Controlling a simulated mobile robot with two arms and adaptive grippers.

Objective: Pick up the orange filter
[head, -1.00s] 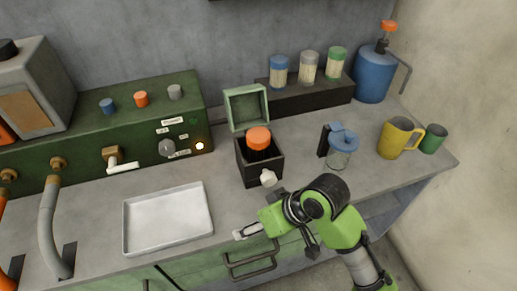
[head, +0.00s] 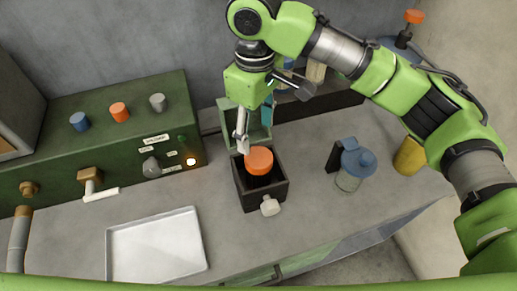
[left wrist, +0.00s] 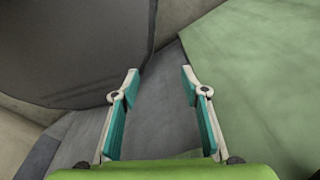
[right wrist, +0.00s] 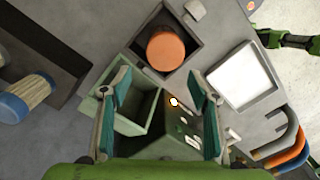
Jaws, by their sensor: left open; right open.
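The orange filter (head: 259,160) stands in an open black box (head: 275,191) with a green lid raised behind it. Only its round orange top shows clearly in the head view. My right gripper (head: 256,128) is open and empty, pointing down above the lid side of the box, just behind the filter. In the right wrist view the filter (right wrist: 165,47) lies beyond the spread fingers (right wrist: 158,84), not between them. My left gripper (left wrist: 160,72) is open and empty in the left wrist view, facing plain grey and green surfaces; the head view does not show it.
A white tray (head: 157,247) lies at front left. A green panel (head: 60,150) with coloured knobs, one orange, stands behind it. A blue-topped jar (head: 355,165) and a yellow mug (head: 409,156) stand right. A white knob (head: 270,206) sticks out from the box front.

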